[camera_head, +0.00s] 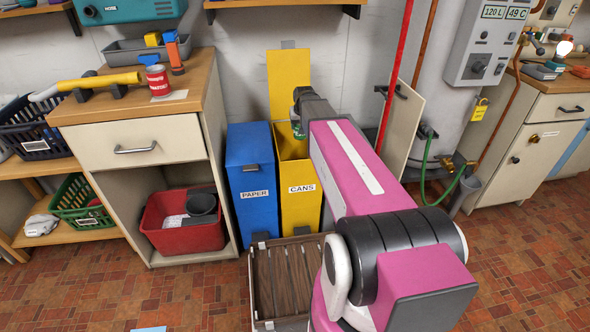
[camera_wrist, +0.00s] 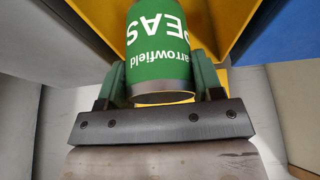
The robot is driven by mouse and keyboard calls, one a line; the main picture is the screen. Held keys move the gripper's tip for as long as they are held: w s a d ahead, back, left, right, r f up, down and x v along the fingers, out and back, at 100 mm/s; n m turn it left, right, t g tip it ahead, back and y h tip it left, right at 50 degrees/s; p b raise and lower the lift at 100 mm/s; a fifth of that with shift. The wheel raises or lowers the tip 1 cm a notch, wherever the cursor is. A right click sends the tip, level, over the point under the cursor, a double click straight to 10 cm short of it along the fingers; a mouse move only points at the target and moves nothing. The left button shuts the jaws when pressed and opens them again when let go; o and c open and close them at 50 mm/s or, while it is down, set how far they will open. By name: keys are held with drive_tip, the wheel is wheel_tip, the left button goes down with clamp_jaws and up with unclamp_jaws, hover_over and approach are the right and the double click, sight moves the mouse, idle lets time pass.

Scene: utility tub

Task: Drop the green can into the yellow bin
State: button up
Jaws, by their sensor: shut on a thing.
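The green can (camera_wrist: 157,42), lettered "Arrowfield PEAS", shows in the wrist view between the green fingers of my gripper (camera_wrist: 158,84). My gripper is shut on it, with a finger at each side. The can's far end runs out of the picture. The yellow bin (camera_head: 301,205), labelled CANS, stands against the wall in the head view with its lid (camera_head: 289,80) raised. My gripper is over the bin's open top; its yellow walls (camera_wrist: 230,25) surround the can's far part in the wrist view. In the head view my arm hides most of the gripper and can.
A blue PAPER bin (camera_head: 250,175) stands directly left of the yellow bin. A wooden cabinet (camera_head: 140,130) with a red-labelled can (camera_head: 158,80) on top is further left. A red pipe (camera_head: 391,65) and an open pale door (camera_head: 402,125) are to the right.

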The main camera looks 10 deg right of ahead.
drive_tip(key=shift+f, duration=1.95)
drive_tip(key=o, duration=1)
drive_tip(key=shift+r, duration=0.1)
drive_tip(key=v, duration=1)
drive_tip(key=shift+s+r, duration=0.2)
drive_tip(key=shift+r, duration=0.05)
